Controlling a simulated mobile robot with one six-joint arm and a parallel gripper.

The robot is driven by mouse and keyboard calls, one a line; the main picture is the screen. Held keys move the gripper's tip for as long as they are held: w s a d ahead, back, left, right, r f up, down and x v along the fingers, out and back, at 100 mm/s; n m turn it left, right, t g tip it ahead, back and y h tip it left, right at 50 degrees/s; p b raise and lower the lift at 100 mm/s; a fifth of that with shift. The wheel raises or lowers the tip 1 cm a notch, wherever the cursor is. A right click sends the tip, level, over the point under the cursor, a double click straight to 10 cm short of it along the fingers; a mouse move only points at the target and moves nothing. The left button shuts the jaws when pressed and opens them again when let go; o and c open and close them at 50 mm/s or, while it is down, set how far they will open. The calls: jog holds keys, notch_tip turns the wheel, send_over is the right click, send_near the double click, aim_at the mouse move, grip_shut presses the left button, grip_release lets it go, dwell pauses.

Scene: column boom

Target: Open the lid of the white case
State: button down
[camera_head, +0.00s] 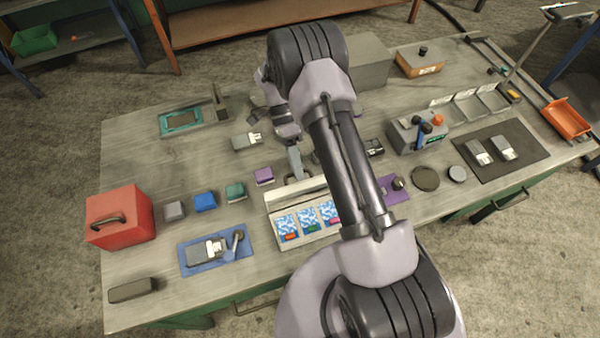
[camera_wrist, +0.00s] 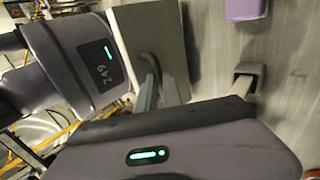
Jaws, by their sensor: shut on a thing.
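The white case (camera_head: 279,243) lies on the workbench near the middle of the head view. Its front part shows several blue-and-white patterned packets (camera_head: 309,221) with coloured labels. The pale lid (camera_head: 298,190) is raised at the far side of the case; its exact angle is hard to tell. In the wrist view the lid (camera_wrist: 167,25) is a plain pale panel with a dark curved handle (camera_wrist: 149,60). My gripper (camera_head: 296,170) is at the far side of the lid. In the wrist view my gripper (camera_wrist: 158,88) is shut on the handle. My arm hides the case's right end.
Small grey, blue, teal and purple blocks (camera_head: 205,201) stand left of the case, beside a red box (camera_head: 119,216). A blue mat (camera_head: 214,253) with tools lies front left. A purple mat (camera_head: 397,196) lies close on the right. Bare bench (camera_head: 150,160) shows at left.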

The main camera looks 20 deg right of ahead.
jog(key=w+f+g+b, duration=0.2)
jog(key=w, duration=0.1)
jog(key=shift+w+f, duration=0.2)
jog(key=shift+f, duration=0.05)
jog(key=shift+g, duration=0.3)
jog(key=shift+w+r, duration=0.1)
